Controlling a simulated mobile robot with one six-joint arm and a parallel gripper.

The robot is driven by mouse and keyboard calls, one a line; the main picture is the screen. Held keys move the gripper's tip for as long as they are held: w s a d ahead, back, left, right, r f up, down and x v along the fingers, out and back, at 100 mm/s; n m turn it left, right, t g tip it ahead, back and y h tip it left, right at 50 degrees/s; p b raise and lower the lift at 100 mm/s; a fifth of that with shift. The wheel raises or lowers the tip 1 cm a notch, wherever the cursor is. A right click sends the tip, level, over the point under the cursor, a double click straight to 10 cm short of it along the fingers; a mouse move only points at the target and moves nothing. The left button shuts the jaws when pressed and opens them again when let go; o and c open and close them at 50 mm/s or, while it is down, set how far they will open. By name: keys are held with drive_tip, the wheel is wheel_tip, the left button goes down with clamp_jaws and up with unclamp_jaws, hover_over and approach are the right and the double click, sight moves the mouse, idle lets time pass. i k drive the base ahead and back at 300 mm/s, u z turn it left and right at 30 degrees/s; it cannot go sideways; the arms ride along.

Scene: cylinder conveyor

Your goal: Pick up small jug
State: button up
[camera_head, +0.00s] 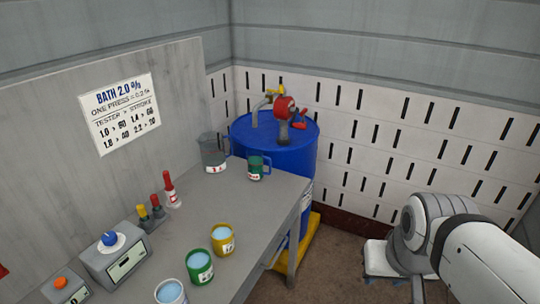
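The small jug (256,168) is dark green with a handle on its right side and a white label. It stands upright at the far end of the grey workbench (262,211). A larger grey see-through jug (213,152) with a white label and a red mark stands just behind and left of it, apart from it. My arm reaches in at the lower right, over the floor, well away from the bench. My gripper does not show in this view.
A blue drum (277,157) with a red pump (285,110) stands behind the bench end, close to the small jug. Yellow (223,240), green (200,267) and white (171,292) cups line the bench's front. A control box (114,261) and colored-topped bottles (170,190) stand along the wall.

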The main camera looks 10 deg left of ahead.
sight(259, 166)
drive_tip(key=i, duration=1.45)
drive_tip(key=u, duration=0.05)
